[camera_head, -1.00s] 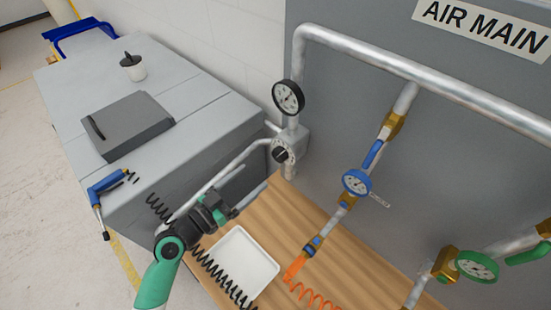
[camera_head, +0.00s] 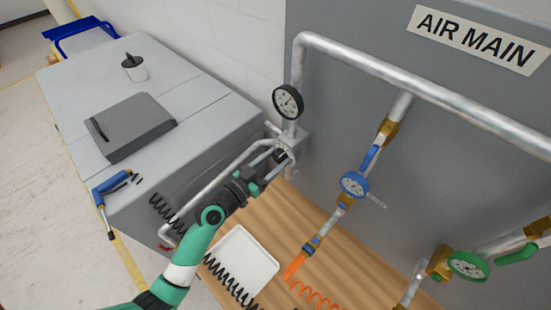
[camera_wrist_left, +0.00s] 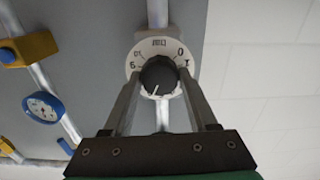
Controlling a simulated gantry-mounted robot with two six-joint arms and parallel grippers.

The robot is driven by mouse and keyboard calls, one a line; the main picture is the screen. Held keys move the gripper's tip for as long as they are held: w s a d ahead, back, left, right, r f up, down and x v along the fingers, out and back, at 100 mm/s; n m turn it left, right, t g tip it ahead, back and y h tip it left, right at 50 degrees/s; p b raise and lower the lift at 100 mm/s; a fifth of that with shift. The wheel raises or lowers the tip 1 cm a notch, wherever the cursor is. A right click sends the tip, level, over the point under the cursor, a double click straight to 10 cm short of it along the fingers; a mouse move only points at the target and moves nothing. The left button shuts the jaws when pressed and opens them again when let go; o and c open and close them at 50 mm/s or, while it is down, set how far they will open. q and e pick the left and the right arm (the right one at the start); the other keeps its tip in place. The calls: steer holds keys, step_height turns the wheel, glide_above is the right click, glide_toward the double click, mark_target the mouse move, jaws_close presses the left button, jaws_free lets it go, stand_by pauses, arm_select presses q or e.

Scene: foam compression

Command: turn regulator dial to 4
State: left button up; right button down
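The regulator dial is a black knob (camera_wrist_left: 158,76) with a white line, on a round white numbered plate (camera_wrist_left: 159,43). In the left wrist view the line points down and slightly left; the lower numbers are hidden, so I cannot read its setting. In the head view the dial (camera_head: 283,153) sits on the pipe below a black gauge, largely hidden by my gripper. My left gripper (camera_wrist_left: 159,84) is open, with one finger on each side of the knob. It also shows in the head view (camera_head: 272,162). Whether the fingers touch the knob is unclear. My right gripper is not in view.
A black-rimmed gauge (camera_head: 288,102) stands above the dial. A blue gauge (camera_head: 354,185) and green gauge (camera_head: 469,266) are on pipes to the right. A white tray (camera_head: 262,255) lies on the wooden bench top (camera_head: 335,262). A grey cabinet (camera_head: 190,95) stands left.

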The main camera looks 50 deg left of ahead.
arm_select(q)
jaws_close()
steer(key=shift+n, duration=0.3)
steer(key=n, duration=0.4)
steer(key=shift+a, duration=0.1)
steer(key=n+p, duration=0.1)
steer(key=n, duration=0.5)
stand_by(0.4)
steer(key=o, duration=0.5)
jaws_free()
